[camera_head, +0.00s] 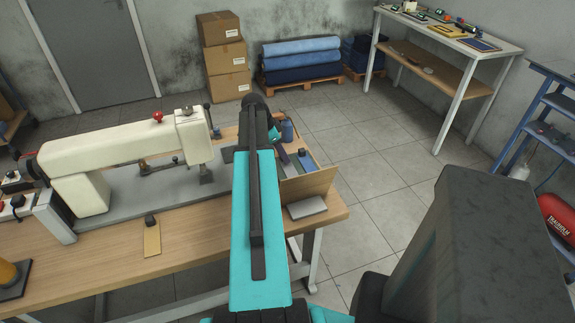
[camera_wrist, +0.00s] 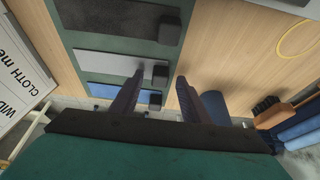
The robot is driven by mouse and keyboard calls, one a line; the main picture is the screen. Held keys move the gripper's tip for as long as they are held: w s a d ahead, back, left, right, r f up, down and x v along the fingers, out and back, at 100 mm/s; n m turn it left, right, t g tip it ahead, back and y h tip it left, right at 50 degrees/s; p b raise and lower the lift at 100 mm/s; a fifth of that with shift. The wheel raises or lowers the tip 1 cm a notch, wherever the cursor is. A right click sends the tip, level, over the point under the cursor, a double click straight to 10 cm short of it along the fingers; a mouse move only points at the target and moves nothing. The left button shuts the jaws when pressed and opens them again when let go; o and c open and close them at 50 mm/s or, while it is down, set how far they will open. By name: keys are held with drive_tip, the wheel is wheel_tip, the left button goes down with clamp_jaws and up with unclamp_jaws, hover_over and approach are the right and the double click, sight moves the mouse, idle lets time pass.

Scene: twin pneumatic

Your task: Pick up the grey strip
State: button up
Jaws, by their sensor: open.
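In the wrist view the grey strip (camera_wrist: 103,62) is a flat bar lying on a dark green surface (camera_wrist: 100,43), with a dark block (camera_wrist: 160,74) at its right end. A black strip (camera_wrist: 115,17) lies above it and a blue strip (camera_wrist: 112,93) below it, each with a similar dark block. My gripper (camera_wrist: 161,73) is open, and its two dark fingers appear on either side of the grey strip's block. I cannot tell how far above it they are. In the head view my arm hides the gripper and the grey strip.
The wooden table (camera_head: 190,228) carries a cream sewing machine (camera_head: 130,150) left of my arm. A tan upright panel (camera_head: 308,186) and a light grey block (camera_head: 307,207) are at the right end. In the wrist view a printed sign (camera_wrist: 20,65) is at left and a brush (camera_wrist: 272,112) at right.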

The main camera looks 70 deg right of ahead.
clamp_jaws()
idle(0.3)
drive_tip(key=shift+r, duration=0.15)
wheel_tip(320, 180, up, 10)
drive_tip(key=b, duration=0.2)
idle(0.7)
idle(0.5)
